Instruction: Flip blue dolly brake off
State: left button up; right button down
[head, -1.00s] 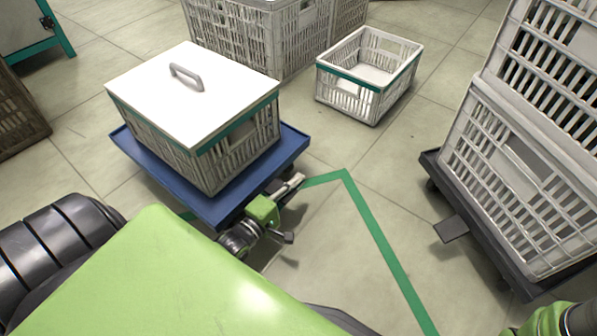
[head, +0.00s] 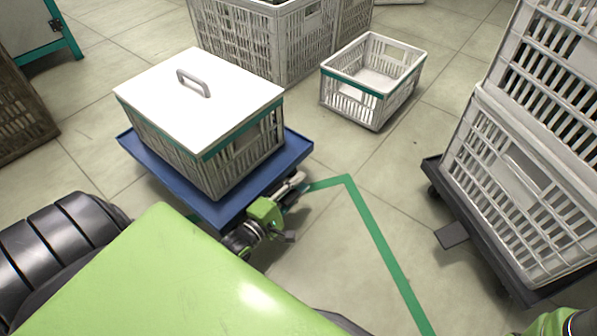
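The blue dolly (head: 172,180) stands on the floor left of the middle, bearing a slatted grey crate (head: 180,157) with a white lid (head: 200,97). My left gripper (head: 294,184) is at the dolly's near right edge, low beside its corner, and overlaps it in the picture. Its fingers are small and partly hidden, so I cannot tell whether they are open or touching the dolly. I cannot make out the blue dolly's brake; the gripper and wrist cover that area. My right gripper is out of view; only a bit of my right arm shows at the bottom right.
A black dolly (head: 487,249) with a flat pedal (head: 452,235) bears stacked grey crates (head: 530,180) on the right. A small open crate (head: 371,82) and larger crates (head: 270,42) stand behind. Green floor tape (head: 378,235) crosses the clear floor between the dollies.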

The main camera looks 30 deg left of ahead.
aim_at(281, 203)
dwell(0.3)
pick_arm(q)
jog(key=s, duration=0.8)
jog(key=s+a, duration=0.1)
jog(key=s, duration=0.3)
dwell(0.3)
